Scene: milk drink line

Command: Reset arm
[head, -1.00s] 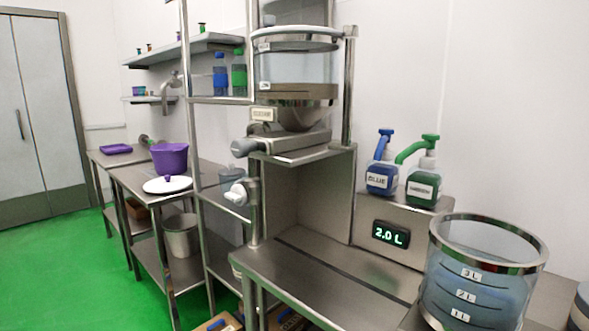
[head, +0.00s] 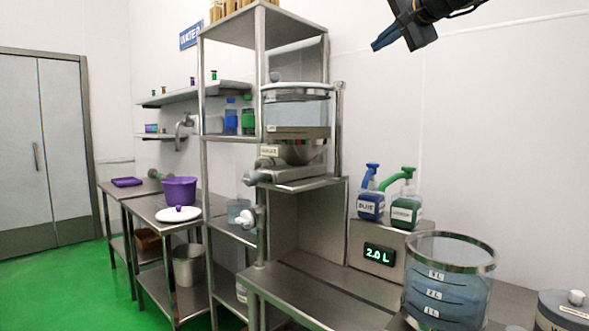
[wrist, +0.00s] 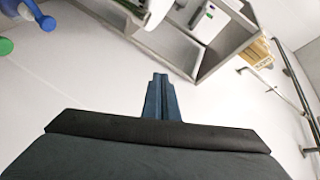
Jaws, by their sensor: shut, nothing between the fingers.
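My gripper (head: 376,47) is at the top right of the head view, raised high in front of the white wall, with part of my arm beside it. Its dark blue fingers are together with nothing between them. In the wrist view the shut fingers (wrist: 161,97) point away over the white wall, clear of any object.
A steel rack (head: 263,40) with a clear hopper (head: 297,115) stands centre. Blue (head: 370,205) and green (head: 405,212) pump bottles stand above a "2.0 L" display (head: 379,255). A clear graduated vessel (head: 447,290) is at lower right. Green floor (head: 50,290) is open at left.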

